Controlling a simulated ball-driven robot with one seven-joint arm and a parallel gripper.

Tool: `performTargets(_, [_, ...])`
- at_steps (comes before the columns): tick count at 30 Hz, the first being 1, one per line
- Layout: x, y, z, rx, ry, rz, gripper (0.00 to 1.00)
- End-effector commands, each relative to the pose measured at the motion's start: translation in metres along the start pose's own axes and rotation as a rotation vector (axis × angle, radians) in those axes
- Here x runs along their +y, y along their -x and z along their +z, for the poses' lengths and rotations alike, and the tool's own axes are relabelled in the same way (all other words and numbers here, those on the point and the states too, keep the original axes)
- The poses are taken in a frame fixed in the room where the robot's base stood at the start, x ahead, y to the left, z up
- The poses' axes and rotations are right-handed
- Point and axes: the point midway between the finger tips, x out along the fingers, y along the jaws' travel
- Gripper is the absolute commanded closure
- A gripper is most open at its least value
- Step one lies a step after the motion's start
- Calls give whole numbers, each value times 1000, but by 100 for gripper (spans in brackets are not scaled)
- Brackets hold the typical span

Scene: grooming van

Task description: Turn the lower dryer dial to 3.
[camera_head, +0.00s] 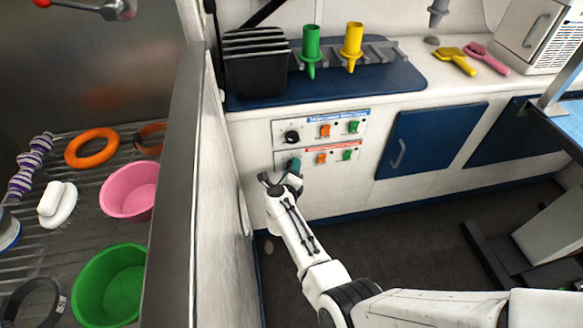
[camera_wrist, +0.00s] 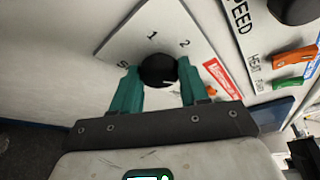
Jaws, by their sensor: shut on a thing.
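The lower dryer panel (camera_head: 340,156) is white with a red label and sits on the cabinet front. Its black dial (camera_wrist: 158,70) sits between my green fingertips in the wrist view. My gripper (camera_head: 294,166) is shut on this dial, one finger on each side. The printed marks 1 and 2 show beside the dial, with an S at the left. In the head view my gripper covers most of the dial.
The upper panel (camera_head: 318,132) has its own black dial (camera_head: 291,137) close above. Orange (camera_head: 321,158) and green (camera_head: 346,155) switches lie right of the lower dial. A metal tub edge (camera_head: 172,200) stands at the left. A blue cabinet door (camera_head: 430,142) is at the right.

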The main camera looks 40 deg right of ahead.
Motion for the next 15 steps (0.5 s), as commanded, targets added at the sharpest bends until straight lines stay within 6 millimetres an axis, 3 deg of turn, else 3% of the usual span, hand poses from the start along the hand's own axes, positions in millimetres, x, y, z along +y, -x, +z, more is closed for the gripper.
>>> performTargets(11, [1,0,-2,2,-7,4,86])
performTargets(12, [1,0,-2,2,-7,4,55])
performTargets(15, [1,0,-1,2,-6,4,45])
